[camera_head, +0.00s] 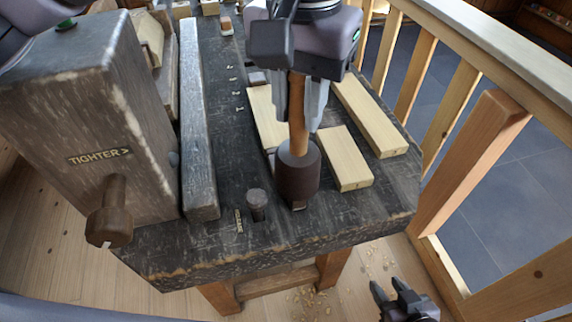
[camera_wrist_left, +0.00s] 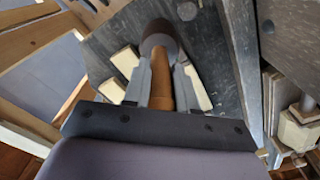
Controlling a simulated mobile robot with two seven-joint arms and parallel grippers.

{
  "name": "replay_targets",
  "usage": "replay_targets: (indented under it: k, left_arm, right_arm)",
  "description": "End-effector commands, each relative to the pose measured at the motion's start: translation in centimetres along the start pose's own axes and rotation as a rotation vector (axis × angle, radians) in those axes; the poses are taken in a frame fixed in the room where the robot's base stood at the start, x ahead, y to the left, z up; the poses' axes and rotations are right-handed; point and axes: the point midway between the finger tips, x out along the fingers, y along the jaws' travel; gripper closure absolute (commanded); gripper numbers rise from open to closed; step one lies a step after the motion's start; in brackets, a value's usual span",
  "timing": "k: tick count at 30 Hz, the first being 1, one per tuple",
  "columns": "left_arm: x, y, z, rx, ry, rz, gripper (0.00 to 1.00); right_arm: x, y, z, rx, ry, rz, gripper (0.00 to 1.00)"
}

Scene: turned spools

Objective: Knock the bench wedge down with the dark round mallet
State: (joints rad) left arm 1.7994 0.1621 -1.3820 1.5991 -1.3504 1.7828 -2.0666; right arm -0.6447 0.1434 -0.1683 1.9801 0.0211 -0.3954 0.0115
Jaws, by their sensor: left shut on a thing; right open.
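The mallet (camera_head: 299,174) has a dark brown round head and an orange-brown handle. My left gripper (camera_head: 302,125) is shut on the handle, with the head hanging down over the front of the bench. In the left wrist view the mallet head (camera_wrist_left: 158,36) lies beyond the fingertips. A small brown wooden piece (camera_head: 298,206) shows just under the head at the bench top, perhaps the bench wedge; it is mostly hidden, and I cannot tell whether the head touches it. My right gripper (camera_head: 392,289) is open and empty, low beyond the bench's front right corner.
A dark round peg (camera_head: 257,204) stands up from the bench (camera_head: 350,222) left of the mallet. Pale wood blocks (camera_head: 345,160) lie right of and behind it. A large vise jaw (camera_head: 85,130) marked "TIGHTER" stands at left. A wooden railing (camera_head: 470,150) runs along the right.

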Motion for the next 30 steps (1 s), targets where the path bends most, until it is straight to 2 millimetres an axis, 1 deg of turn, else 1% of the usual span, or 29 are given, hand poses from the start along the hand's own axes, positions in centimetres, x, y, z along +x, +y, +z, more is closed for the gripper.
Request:
replay_targets:
  k: [1,9,13,18,20,30]
  left_arm:
    - [1.1,0.2,0.1,0.002,-0.019,0.01,1.0]
    - [1.1,0.3,0.1,0.003,-0.019,0.011,1.0]
    - [0.2,0.3,0.1,0.003,-0.019,0.011,1.0]
    - [-1.8,0.2,0.1,0.003,-0.019,0.01,1.0]
    - [-2.2,0.2,0.1,0.003,-0.018,0.009,1.0]
    - [-2.4,0.1,0.0,0.001,-0.016,0.008,1.0]
  right_arm:
    - [0.2,0.0,0.2,0.0,0.001,0.0,0.57]
    - [0.2,0.0,0.2,0.0,0.004,-0.001,0.57]
    - [-0.2,-0.1,-0.4,0.0,0.004,-0.001,0.57]
    - [-1.2,-0.1,-1.8,0.0,0.005,-0.001,0.57]
    - [-1.4,-0.1,-2.1,0.0,0.006,-0.001,0.57]
    - [-1.4,-0.1,-2.2,0.0,0.009,-0.001,0.57]
